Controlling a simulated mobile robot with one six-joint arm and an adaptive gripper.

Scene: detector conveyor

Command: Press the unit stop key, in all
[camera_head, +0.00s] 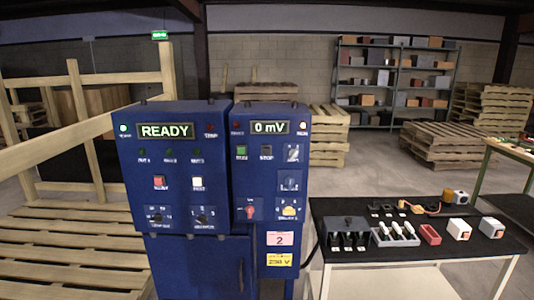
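A blue control cabinet with two joined parts stands in front of me. The left part (177,222) has a display reading READY (165,131). The right part (235,185) has a display reading 0 mV (270,127). Below that display are a green key (241,152) and a dark key (266,152); their small lettering is hard to read. On the left part, a red key (158,182) and a white, bright key (198,183) sit side by side. I cannot tell for sure from the lettering which key is the stop key. My gripper is not in view.
Rotary switches (202,217) and a red knob (250,212) sit low on the cabinet. A black-topped table (345,278) with small parts stands close on the right. Wooden railing and pallets (60,258) are at left. Pallets and shelving (390,80) stand behind.

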